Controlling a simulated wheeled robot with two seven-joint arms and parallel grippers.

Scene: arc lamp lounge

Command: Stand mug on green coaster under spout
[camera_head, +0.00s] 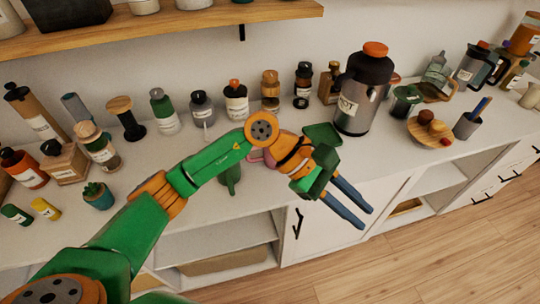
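A dark airpot-style dispenser (378,72) with an orange top and a label reading HOT stands on the counter, right of centre. A flat dark green square (322,132), which looks like the coaster, lies at its left foot, partly hidden by my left gripper. My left gripper (366,219) is open and empty, its two blue fingers apart and pointing down right past the counter's front edge. A small pink thing (256,157) shows behind my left wrist, mostly hidden; I cannot tell if it is the mug. My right gripper is not in view.
Several bottles and jars line the back of the counter. A round wooden tray (426,134) and a grey cup with pencils (467,125) stand to the right. A small potted plant (98,195) is at the left. A wooden shelf (180,24) hangs above.

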